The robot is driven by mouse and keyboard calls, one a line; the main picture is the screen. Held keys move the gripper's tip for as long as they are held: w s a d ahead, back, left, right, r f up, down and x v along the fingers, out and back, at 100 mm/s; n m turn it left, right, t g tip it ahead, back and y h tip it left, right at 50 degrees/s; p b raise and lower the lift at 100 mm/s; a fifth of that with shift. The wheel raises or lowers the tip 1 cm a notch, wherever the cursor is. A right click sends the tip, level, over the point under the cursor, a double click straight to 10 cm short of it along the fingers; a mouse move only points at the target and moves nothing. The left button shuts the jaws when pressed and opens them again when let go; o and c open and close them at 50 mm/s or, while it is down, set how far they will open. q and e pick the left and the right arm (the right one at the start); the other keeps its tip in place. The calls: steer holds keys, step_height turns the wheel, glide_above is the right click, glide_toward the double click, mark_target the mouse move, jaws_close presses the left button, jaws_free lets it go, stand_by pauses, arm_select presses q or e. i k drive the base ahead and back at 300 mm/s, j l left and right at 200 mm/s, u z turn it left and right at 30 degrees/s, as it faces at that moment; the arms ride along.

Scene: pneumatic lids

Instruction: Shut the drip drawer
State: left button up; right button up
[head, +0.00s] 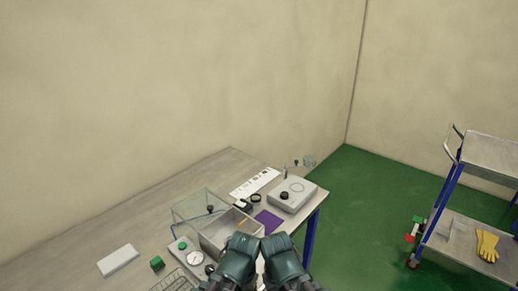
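A machine with an open metal tub (215,240) stands on the table, with a clear glass-like cover (192,208) raised at its back left. Its front panel (188,250) carries a round white gauge (194,258), a green button (182,245) and a dark knob (209,269). I cannot make out the drip drawer; my two teal arm parts at the bottom centre cover the tub's right and near side. I see no fingers of my left or right gripper.
A blue-framed cart (456,190) with yellow gloves (487,245) stands right on open green floor (370,200).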

mark_target(260, 261)
steer(key=i+j+z, duration=0.2)
steer(key=z, duration=0.15)
steer(key=k+j+z, duration=0.2)
steer(key=k, duration=0.15)
steer(key=k+j+z, duration=0.2)
steer(key=k, duration=0.15)
